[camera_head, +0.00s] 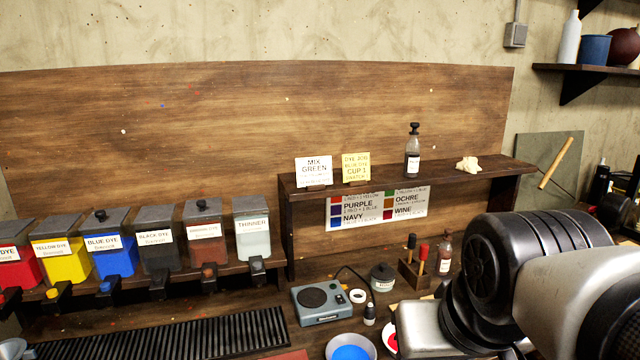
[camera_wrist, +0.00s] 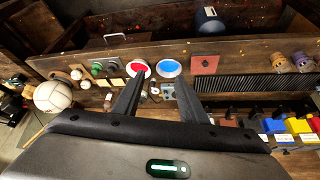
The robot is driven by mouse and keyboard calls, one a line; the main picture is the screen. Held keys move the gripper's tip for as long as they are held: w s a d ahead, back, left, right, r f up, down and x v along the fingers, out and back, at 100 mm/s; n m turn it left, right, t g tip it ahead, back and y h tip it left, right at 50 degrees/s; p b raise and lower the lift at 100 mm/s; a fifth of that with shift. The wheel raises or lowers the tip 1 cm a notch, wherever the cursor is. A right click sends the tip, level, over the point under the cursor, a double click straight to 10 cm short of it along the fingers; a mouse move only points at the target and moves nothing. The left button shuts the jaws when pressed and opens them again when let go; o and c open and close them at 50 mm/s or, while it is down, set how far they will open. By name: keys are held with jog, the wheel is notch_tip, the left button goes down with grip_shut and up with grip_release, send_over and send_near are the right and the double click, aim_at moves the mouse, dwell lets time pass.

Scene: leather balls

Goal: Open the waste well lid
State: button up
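I cannot make out for certain which thing is the waste well lid. A flat reddish-brown square (camera_wrist: 204,65) with a small dark mark on it lies on the bench between the blue dish and the black slatted grate in the wrist view; I cannot tell whether it is a lid. Only a reddish edge shows at the bottom of the head view. My gripper (camera_wrist: 157,78) is open and empty, its two dark fingers apart above the bench. In the head view my arm fills the lower right and the fingers are hidden.
The black grate (camera_head: 170,340) runs below several dye dispensers (camera_head: 115,258). A blue-filled dish (camera_head: 350,348), a grey scale-like device (camera_head: 321,302) and a tool block (camera_head: 414,273) stand on the bench. A shelf (camera_head: 440,176) rises behind. A pale panelled ball (camera_wrist: 53,97) shows in the wrist view.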

jog(key=a+f+m+g+y+b, duration=0.4)
jog(key=a+f+b, duration=0.2)
jog(key=f, duration=0.6)
jog(key=a+f+m+g+y+b, duration=0.35)
jog(key=a+f+b, duration=0.2)
jog(key=f, duration=0.55)
jog(key=w+d+f+m+t+y+b, duration=0.35)
jog(key=w+f+m+t+b, duration=0.2)
jog(key=w+m, duration=0.2)
jog(key=w+d+f+m+t+y+b, duration=0.2)
jog(key=w+f+m+t+y+b, duration=0.25)
jog(key=w+f+m, duration=0.35)
jog(key=shift+m+t+y, duration=0.25)
jog(key=shift+m+t, duration=0.1)
jog(key=shift+m, duration=0.05)
jog(key=x, duration=0.5)
jog(key=r+b+x, duration=0.1)
jog(key=x, duration=0.5)
jog(key=s+r+b+x, duration=0.1)
jog(key=x, duration=0.5)
jog(key=shift+s+a+r, duration=0.1)
jog(key=shift+a+r, duration=0.15)
grip_shut()
